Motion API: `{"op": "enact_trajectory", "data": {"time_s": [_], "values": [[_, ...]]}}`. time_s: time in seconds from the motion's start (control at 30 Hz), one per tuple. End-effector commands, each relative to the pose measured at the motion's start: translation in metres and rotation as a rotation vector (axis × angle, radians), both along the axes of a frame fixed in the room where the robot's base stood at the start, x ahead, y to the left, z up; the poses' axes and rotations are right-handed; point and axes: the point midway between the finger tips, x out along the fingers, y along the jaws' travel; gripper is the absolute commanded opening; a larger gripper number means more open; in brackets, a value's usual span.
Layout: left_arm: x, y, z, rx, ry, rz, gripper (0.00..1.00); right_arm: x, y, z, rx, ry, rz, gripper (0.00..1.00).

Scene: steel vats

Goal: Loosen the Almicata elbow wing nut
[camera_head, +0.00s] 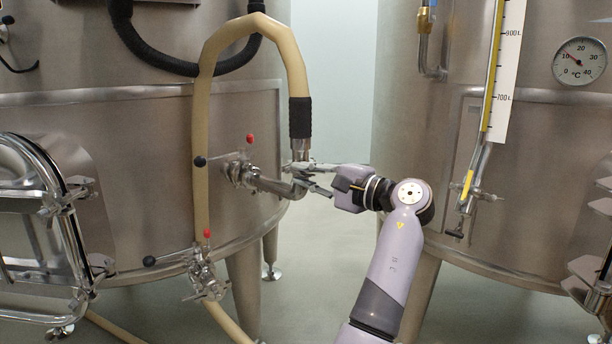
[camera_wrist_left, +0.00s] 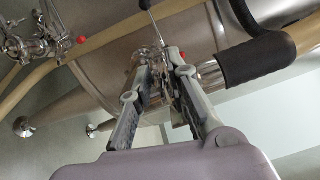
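The steel elbow (camera_head: 297,184) sits at the end of a short pipe from the left vat, below the black-sleeved end of a beige hose (camera_head: 300,70). Its clamp and wing nut are small and partly hidden by my fingers; I cannot make out the nut clearly. My left gripper (camera_head: 304,178) reaches in from the right, fingers apart, at the elbow joint. In the left wrist view the two fingers (camera_wrist_left: 157,62) stand apart, with steel fittings showing between and beyond their tips. I cannot tell whether they touch. My right gripper is in neither view.
The left vat (camera_head: 130,120) has a valve with red and black knobs (camera_head: 207,275) and an open hatch (camera_head: 40,220). The right vat (camera_head: 420,130) carries a level gauge (camera_head: 505,60) and a thermometer (camera_head: 580,61). A gap of free floor lies between the vats.

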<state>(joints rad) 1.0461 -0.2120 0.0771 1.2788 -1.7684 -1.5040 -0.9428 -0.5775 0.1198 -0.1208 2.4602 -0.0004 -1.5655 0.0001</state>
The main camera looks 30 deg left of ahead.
Motion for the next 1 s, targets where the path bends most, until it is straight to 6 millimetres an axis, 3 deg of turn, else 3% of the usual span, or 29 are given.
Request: {"op": "enact_trajectory", "data": {"time_s": [0.2,0.73,1.0], "values": [[0.0001,0.0001,-0.0002,0.000,0.000,0.000,0.00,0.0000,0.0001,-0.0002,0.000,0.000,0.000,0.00],[-0.0001,0.0003,-0.0010,-0.002,-0.006,0.001,0.00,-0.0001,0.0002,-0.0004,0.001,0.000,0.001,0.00],[-0.0002,0.0004,-0.0004,-0.016,-0.098,0.001,0.00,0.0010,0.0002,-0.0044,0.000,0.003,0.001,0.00]]}}
